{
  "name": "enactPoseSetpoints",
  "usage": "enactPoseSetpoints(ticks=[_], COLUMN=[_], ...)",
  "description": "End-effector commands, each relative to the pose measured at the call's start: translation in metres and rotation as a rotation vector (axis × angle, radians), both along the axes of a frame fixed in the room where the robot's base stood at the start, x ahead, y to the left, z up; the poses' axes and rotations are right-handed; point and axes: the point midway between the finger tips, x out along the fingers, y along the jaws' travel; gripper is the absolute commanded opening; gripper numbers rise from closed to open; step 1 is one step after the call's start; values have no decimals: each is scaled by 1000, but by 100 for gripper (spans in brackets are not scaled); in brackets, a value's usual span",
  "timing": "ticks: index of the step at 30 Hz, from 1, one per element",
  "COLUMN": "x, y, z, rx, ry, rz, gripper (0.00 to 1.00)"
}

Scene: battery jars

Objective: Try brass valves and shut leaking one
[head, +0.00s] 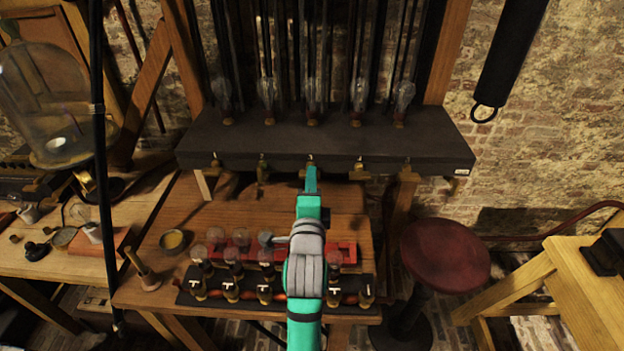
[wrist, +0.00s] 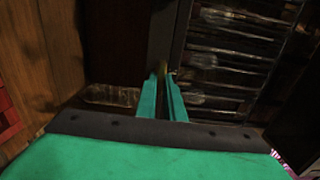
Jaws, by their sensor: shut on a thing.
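A row of small brass valves runs along the front edge of a dark shelf (head: 330,140). From left they include the far-left valve (head: 217,161), the second valve (head: 263,169), the fourth valve (head: 360,170) and the far-right valve (head: 407,168). My teal gripper (head: 311,170) is at the middle valve (head: 310,158), shut on it and hiding most of it. In the wrist view the fingertips (wrist: 163,82) meet around a dim brass bit of the middle valve (wrist: 161,71). Glass tubes with bulbous ends (head: 312,90) stand above the valves. No leak can be made out.
Below my arm, a wooden bench (head: 160,290) bears a red rack and several small jars with labels (head: 231,290). A red round stool (head: 445,255) stands at right. A large glass jar (head: 50,100) is at left, near a black upright pole (head: 103,200).

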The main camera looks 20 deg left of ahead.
Motion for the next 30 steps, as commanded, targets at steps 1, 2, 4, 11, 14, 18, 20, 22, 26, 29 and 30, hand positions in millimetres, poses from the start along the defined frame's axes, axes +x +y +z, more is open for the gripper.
enactPoseSetpoints(ticks=[1,2,4,11,14,18,20,22,26,29,30], x=[0,0,0,0,0,0,1,1,-1,-6,-9], y=[-1,-1,-1,-2,-2,-3,-3,-3,-5,-8,-8], z=[0,0,0,0,0,0,0,0,0,-1,-1], rx=[4,5,6,5,5,5,5,4,4,5,4], ry=[0,0,1,1,1,2,2,2,2,2,3], rz=[-2,-2,-2,-3,-3,-4,-4,-4,-5,-5,-2], gripper=[0,0,0,0,25,27,27,27,27,27,27])
